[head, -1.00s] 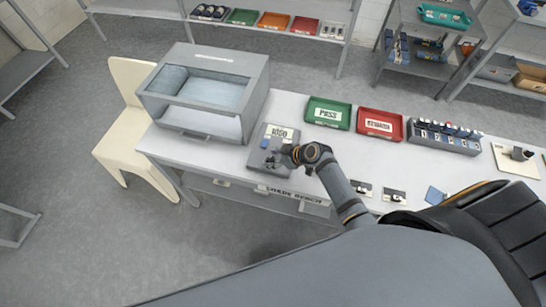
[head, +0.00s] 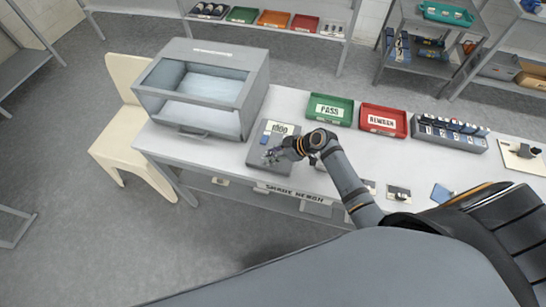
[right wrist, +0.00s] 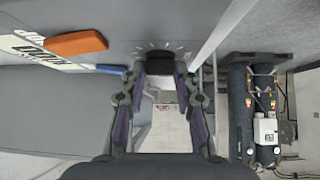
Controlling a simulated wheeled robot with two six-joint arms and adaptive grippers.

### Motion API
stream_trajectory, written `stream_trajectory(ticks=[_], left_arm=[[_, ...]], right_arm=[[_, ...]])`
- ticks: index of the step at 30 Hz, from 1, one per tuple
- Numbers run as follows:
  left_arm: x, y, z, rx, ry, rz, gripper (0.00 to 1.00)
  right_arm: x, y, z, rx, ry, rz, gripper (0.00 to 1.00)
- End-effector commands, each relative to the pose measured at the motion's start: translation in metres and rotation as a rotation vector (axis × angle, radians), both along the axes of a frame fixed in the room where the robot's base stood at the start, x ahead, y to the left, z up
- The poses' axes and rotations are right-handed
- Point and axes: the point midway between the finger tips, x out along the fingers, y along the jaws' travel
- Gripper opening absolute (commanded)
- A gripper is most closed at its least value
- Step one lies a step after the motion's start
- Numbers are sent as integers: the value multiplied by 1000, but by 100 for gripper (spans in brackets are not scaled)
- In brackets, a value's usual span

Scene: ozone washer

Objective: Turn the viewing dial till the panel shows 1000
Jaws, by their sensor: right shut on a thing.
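The grey control panel (head: 259,156) lies on the bench beside the glass-fronted cabinet. Its white display (head: 280,128) seems to read 1000 in the head view, but the digits are small and blurred. The display also shows at the left edge of the right wrist view (right wrist: 35,52), turned and partly cut off. My right gripper (head: 270,156) is over the panel's lower part. In the right wrist view the right gripper (right wrist: 166,68) is shut on the dark dial (right wrist: 178,63), with white tick marks around it. My left gripper is out of view.
A cabinet (head: 240,118) stands left of the panel. A green PASS tray (head: 349,112), a red tray (head: 404,124) and a grey rack (head: 450,142) stand to the right. An orange button (right wrist: 77,43) sits near the display. A cream chair (head: 117,125) is at the bench's left end.

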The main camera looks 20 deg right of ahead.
Motion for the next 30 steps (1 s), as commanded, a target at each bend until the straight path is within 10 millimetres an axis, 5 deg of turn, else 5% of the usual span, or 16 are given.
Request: stream_trajectory(ticks=[6,7,12,23,30], left_arm=[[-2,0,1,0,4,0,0],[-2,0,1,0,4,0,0],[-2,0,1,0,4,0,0],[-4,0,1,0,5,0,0],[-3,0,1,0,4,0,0]], right_arm=[[-1,0,0,-2,1,0,0],[-1,0,0,-2,1,0,33],[0,0,0,-2,1,-1,53],[-3,-6,6,-4,0,-1,53],[-28,-37,44,-10,0,4,53]])
